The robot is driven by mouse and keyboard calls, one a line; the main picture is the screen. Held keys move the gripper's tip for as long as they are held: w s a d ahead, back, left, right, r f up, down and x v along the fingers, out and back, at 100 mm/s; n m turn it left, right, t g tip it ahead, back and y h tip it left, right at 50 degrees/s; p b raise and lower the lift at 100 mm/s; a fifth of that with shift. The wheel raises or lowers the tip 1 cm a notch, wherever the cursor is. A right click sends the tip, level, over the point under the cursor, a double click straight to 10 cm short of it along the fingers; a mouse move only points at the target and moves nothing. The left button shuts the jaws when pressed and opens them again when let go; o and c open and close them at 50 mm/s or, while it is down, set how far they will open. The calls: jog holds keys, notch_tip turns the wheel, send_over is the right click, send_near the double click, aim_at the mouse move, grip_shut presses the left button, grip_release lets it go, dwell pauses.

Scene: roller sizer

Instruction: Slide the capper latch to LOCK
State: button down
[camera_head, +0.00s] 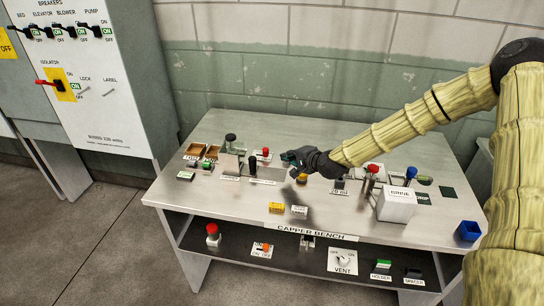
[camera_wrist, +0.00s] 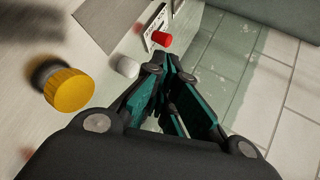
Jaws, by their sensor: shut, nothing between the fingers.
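I cannot tell for sure which fitting is the capper latch, and no LOCK lettering is readable on the bench. A red knob (camera_head: 266,151) with a small lettered white plate stands toward the back of the bench. The red knob also shows in the wrist view (camera_wrist: 162,39), just beyond my fingertips, beside its lettered plate (camera_wrist: 155,24). My gripper (camera_head: 288,157) is shut and empty, just right of the red knob in the head view. In the wrist view my gripper (camera_wrist: 170,70) points toward the knob, with a visible gap.
A yellow knob (camera_wrist: 69,89) and a white cylinder (camera_wrist: 125,67) are left of my fingers. A dark upright post (camera_head: 252,167) stands left of my gripper. A white box (camera_head: 397,206) and red-topped posts stand to the right. The bench's front left (camera_head: 225,205) is clear.

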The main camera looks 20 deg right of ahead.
aim_at(266, 152)
jog(key=shift+w+d+f, duration=0.1)
jog(key=shift+w+f, duration=0.45)
jog(key=shift+f, duration=0.1)
jog(key=shift+r, duration=0.15)
jog(key=shift+w, duration=0.1)
jog(key=shift+p+x, duration=0.85)
jog(key=shift+x, duration=4.05)
